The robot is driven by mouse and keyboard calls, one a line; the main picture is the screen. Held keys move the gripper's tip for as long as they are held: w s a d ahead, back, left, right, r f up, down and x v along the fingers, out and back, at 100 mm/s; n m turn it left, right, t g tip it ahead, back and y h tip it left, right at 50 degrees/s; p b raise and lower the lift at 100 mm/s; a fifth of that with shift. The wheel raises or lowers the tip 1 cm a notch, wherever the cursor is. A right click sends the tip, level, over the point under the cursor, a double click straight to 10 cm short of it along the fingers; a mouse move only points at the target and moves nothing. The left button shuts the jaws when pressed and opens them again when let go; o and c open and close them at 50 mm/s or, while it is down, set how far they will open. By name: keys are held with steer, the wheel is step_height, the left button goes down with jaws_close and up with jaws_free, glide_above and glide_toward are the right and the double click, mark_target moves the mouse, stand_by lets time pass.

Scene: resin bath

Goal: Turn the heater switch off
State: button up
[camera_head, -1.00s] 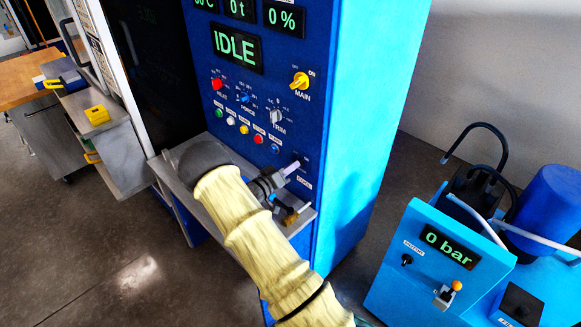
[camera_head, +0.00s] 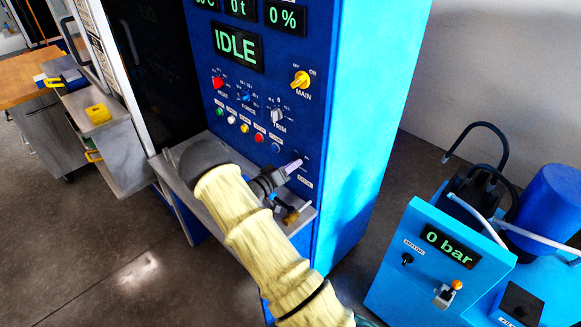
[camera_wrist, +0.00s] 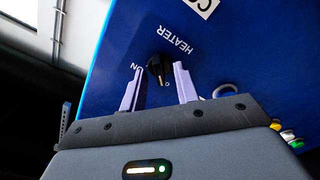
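The heater switch (camera_wrist: 159,68) is a small black rotary knob on the blue panel in the wrist view. The word HEATER beside it appears upside down. An ON label stands to its left, and another label below right is partly hidden. A pale mark on the knob points down in the picture. My gripper (camera_wrist: 160,72) has its two pale purple fingers apart, one on each side of the knob. The right fingertip is very close to it; I cannot tell if they touch. In the head view my gripper (camera_head: 290,169) is at the panel's lower right, and the heater switch cannot be made out.
The blue cabinet (camera_head: 345,150) carries an IDLE display (camera_head: 238,47), a yellow MAIN knob (camera_head: 301,80) and several buttons. A grey ledge (camera_head: 308,213) lies just below my gripper. A light blue pump unit (camera_head: 425,270) stands at right, with floor between.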

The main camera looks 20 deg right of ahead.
steer(key=b+v, duration=0.3)
steer(key=v, duration=1.4)
steer(key=shift+a+b, duration=0.25)
steer(key=shift+b, duration=0.05)
steer(key=shift+d+r, duration=0.1)
step_height(320, 180, up, 5)
steer(key=w+a+n+t+y, duration=0.2)
steer(key=n+t+y, duration=0.15)
steer(key=y, duration=0.95)
steer(key=s+d+r+n+g+y+p, duration=0.1)
steer(key=s+g+y, duration=0.3)
steer(key=s, duration=1.9)
steer(key=r+g, duration=0.1)
steer(key=g, duration=0.2)
steer(key=shift+s+r, duration=0.15)
steer(key=shift+s, duration=0.1)
steer(key=shift+w, duration=0.1)
